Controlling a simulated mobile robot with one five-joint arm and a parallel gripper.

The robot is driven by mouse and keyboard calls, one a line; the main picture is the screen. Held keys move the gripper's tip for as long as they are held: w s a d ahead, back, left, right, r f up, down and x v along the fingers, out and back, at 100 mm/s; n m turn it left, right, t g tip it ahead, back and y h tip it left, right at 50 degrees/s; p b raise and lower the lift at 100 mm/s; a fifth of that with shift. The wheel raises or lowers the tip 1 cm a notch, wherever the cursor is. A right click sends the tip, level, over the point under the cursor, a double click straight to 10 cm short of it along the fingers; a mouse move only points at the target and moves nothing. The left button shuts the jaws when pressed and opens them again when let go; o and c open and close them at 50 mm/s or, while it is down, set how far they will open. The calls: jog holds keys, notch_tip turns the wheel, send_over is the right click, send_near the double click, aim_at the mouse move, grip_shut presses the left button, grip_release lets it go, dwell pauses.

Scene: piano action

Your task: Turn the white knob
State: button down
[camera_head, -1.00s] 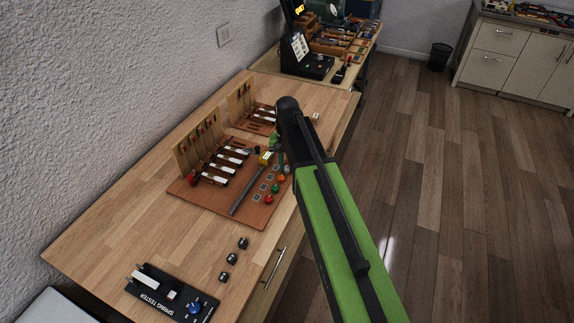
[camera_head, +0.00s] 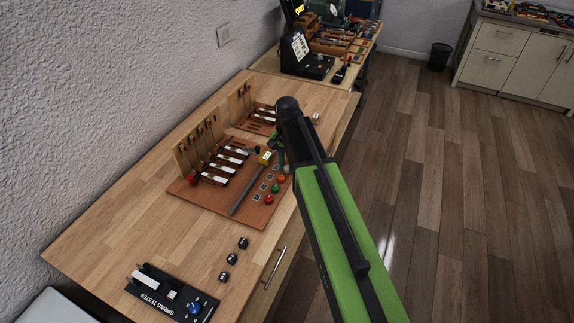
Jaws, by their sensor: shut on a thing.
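My gripper (camera_head: 282,158) is at the right edge of a brown board (camera_head: 238,213), at the far end of its row of coloured knobs. It is small in the picture and partly covered by my arm. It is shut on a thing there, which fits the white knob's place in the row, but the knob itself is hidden. A red knob (camera_head: 268,199), a green knob (camera_head: 275,188) and an orange knob (camera_head: 281,178) show nearer in the row.
Piano key mechanisms (camera_head: 222,166) stand at the board's left, with a grey bar (camera_head: 247,191) beside them. A spring tester (camera_head: 172,293) and small black blocks (camera_head: 232,258) are at the near end of the wooden table (camera_head: 125,215). Open floor lies to the right.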

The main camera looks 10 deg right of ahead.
aim_at(287, 167)
jog(key=c, duration=1.5)
grip_release()
notch_tip(287, 167, up, 17)
jog(key=p, duration=1.7)
jog(key=shift+r, duration=0.2)
